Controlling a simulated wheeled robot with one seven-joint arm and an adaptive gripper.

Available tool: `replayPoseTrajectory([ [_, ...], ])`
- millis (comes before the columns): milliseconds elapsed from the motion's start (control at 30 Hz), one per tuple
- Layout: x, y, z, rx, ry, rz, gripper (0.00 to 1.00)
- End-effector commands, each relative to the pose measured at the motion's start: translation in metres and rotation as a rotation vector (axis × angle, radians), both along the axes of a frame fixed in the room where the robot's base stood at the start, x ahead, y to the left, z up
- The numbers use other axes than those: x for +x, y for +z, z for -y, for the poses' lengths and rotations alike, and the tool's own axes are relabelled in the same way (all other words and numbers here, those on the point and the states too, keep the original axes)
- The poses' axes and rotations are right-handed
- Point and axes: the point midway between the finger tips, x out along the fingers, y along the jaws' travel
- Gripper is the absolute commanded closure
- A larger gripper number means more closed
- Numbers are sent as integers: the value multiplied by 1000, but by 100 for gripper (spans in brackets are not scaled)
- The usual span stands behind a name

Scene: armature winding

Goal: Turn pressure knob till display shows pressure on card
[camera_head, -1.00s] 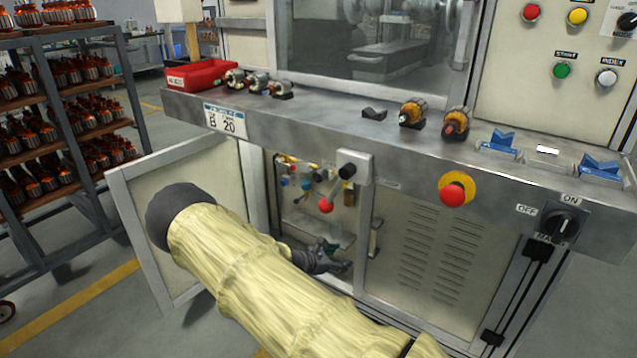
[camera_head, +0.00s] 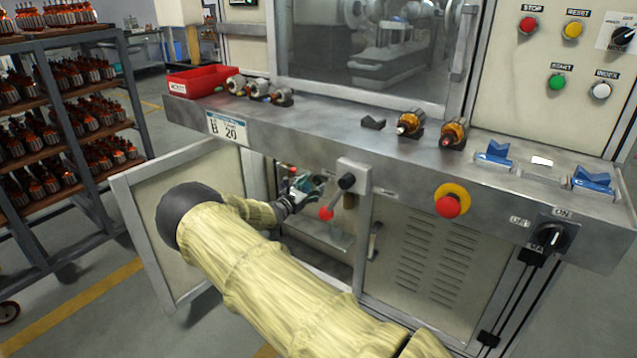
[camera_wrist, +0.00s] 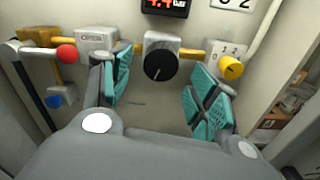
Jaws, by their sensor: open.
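The job card (camera_head: 228,128) on the bench front reads "B" and "20". In the wrist view a black round knob (camera_wrist: 160,66) on a grey block faces me, with a white mark near its lower edge. Above it a dark display (camera_wrist: 166,6) with red digits is cut by the top edge; I cannot read it surely. My gripper (camera_wrist: 158,95) is open, its teal-padded fingers left and right below the knob, apart from it. In the head view my gripper (camera_head: 302,186) reaches into the open cabinet under the bench, partly hidden.
A red-tipped lever (camera_wrist: 67,53) is left of the knob, and a yellow knob (camera_wrist: 231,67) is right. A blue knob (camera_wrist: 55,101) sits lower left. The open cabinet door (camera_head: 150,220) stands beside my arm. A red-tipped lever (camera_head: 326,213) hangs at the cabinet's front.

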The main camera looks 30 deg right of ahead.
Motion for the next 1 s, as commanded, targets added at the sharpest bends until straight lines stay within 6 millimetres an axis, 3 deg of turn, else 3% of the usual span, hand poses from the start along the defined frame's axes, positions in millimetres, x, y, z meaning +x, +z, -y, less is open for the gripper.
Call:
replayPoseTrajectory([
  [300,14,-1,34,0,0,1,40],
  [767,17,0,43,0,0,0,40],
  [1000,17,0,42,0,0,0,80],
])
